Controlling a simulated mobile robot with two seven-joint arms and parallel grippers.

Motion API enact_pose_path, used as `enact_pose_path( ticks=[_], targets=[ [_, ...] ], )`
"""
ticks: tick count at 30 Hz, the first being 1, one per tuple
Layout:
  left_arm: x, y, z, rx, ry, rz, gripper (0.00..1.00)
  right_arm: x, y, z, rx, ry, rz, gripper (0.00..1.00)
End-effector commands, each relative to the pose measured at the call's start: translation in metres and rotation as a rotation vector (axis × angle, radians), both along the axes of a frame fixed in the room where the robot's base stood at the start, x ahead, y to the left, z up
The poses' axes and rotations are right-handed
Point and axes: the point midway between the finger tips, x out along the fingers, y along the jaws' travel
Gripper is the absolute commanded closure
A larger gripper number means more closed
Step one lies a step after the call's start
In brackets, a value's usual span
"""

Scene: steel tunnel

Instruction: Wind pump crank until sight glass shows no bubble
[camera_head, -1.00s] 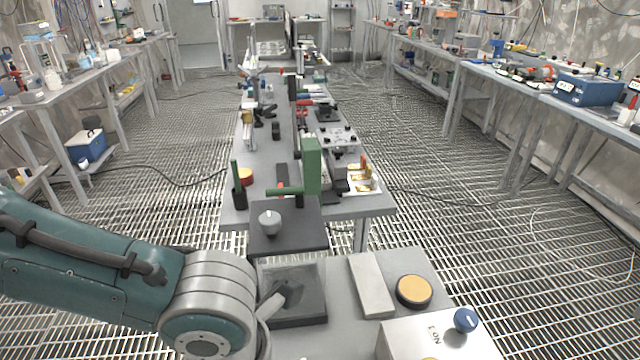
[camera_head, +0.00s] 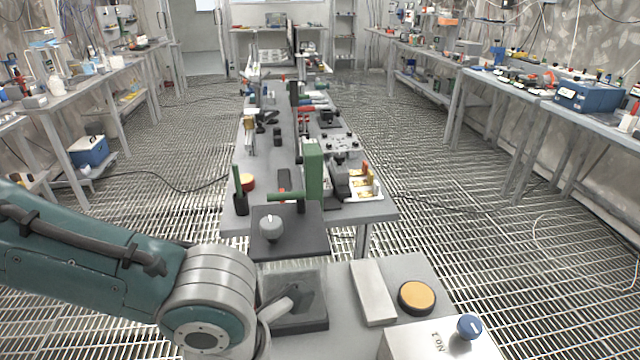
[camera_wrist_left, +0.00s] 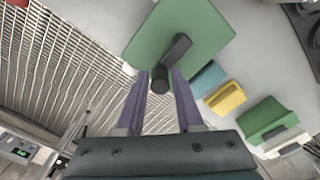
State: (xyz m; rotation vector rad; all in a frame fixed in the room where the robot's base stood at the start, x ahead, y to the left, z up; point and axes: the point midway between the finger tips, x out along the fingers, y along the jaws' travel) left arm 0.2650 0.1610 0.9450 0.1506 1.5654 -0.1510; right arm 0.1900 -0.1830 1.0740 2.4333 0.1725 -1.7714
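In the left wrist view a green housing (camera_wrist_left: 200,30) carries a dark crank arm (camera_wrist_left: 178,48) that ends in a round dark knob (camera_wrist_left: 160,84). My left gripper (camera_wrist_left: 161,80) has its two purple fingers apart, with the knob between their tips. Contact with the knob is not clear, and I cannot tell a firm grip. In the head view my left arm comes in from the left, and its gripper is hidden or out of frame. I cannot make out a sight glass or a bubble. My right gripper is not in view.
Beside the housing are a blue block (camera_wrist_left: 208,79), a yellow block (camera_wrist_left: 226,98) and another green block (camera_wrist_left: 262,119). In the head view a bench (camera_head: 408,262) holds a grey bar (camera_head: 373,292) and an orange disc (camera_head: 417,297). Grated floor lies around it.

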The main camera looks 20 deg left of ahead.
Motion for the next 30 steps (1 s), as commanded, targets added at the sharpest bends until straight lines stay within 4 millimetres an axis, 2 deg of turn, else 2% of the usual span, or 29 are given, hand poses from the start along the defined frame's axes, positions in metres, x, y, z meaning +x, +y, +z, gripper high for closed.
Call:
enact_pose_path(
  ticks=[1,5,14,17,27,30],
  targets=[
    [0.000,0.000,0.000,0.000,0.000,0.000,0.57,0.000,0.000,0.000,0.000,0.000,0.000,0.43],
    [0.000,0.000,0.000,0.000,0.000,0.001,0.43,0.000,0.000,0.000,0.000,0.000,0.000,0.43],
    [0.000,0.000,0.003,0.000,0.000,0.001,0.43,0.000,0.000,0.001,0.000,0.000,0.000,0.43],
    [0.001,0.000,0.014,-0.001,-0.002,0.002,0.43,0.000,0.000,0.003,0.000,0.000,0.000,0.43],
    [0.001,0.000,0.079,-0.001,-0.004,0.000,0.43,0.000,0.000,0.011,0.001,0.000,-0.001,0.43],
    [0.001,0.000,0.091,-0.001,-0.002,0.000,0.43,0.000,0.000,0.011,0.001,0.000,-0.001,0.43]
  ],
)
